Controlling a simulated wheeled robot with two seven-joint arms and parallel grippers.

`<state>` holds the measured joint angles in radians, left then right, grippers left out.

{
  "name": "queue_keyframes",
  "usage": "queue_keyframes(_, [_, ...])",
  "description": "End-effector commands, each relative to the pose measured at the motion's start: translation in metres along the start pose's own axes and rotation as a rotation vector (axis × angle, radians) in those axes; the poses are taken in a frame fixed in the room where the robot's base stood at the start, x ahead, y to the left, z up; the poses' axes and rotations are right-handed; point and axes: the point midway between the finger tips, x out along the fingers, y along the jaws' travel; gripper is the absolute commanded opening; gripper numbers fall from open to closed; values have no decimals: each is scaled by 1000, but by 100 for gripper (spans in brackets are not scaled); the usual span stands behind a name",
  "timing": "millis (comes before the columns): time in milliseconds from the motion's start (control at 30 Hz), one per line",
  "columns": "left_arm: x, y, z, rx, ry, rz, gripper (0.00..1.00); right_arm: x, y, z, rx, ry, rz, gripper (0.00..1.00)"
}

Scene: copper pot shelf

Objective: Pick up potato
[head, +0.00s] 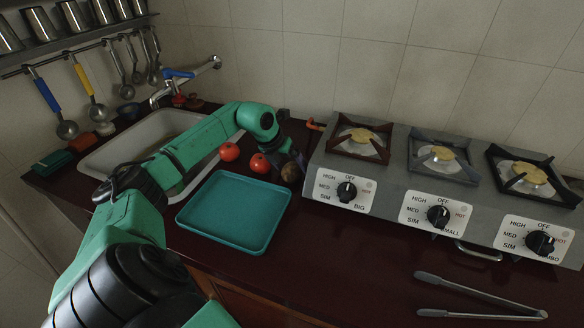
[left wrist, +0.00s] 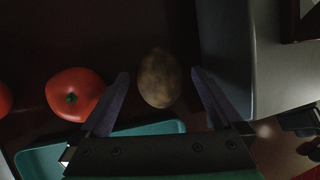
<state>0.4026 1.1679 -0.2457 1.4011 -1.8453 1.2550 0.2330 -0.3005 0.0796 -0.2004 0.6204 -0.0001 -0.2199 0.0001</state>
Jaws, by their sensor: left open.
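A brown potato (head: 291,172) lies on the dark red counter (head: 345,245), between the teal tray and the stove. In the left wrist view the potato (left wrist: 159,78) sits between the two spread fingers of my left gripper (left wrist: 160,88), with a gap on each side. My left gripper (head: 288,160) is open above and around the potato in the head view, where its fingers are dark and hard to make out. It holds nothing. My right gripper is not in view.
Red tomatoes (head: 260,163) (head: 229,152) lie left of the potato. The teal tray (head: 222,243) is in front of it. The stove (head: 400,215) stands close on the right. Tongs (head: 480,313) lie at the front right. A sink (head: 110,152) is at the left.

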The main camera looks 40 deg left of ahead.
Motion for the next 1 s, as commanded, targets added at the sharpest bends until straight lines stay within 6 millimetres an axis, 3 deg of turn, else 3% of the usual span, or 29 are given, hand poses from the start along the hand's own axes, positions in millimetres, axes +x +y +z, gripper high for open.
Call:
queue_keyframes(100, [11, -1, 1, 0, -2, -1, 100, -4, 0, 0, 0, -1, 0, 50])
queue_keyframes(267, [13, 0, 0, 1, -2, 1, 100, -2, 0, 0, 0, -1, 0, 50])
queue_keyframes(367, [13, 0, 0, 1, -2, 1, 69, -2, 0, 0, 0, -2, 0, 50])
queue_keyframes(500, [12, 0, 0, 1, -2, 1, 16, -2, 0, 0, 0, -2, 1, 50])
queue_keyframes(533, [12, 0, 0, 1, -2, 1, 8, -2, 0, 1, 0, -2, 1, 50])
queue_keyframes(833, [9, -1, 3, 1, -4, 0, 7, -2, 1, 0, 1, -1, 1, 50])
queue_keyframes(1000, [-11, -5, 11, 1, -7, 0, 7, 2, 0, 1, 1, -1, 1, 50])
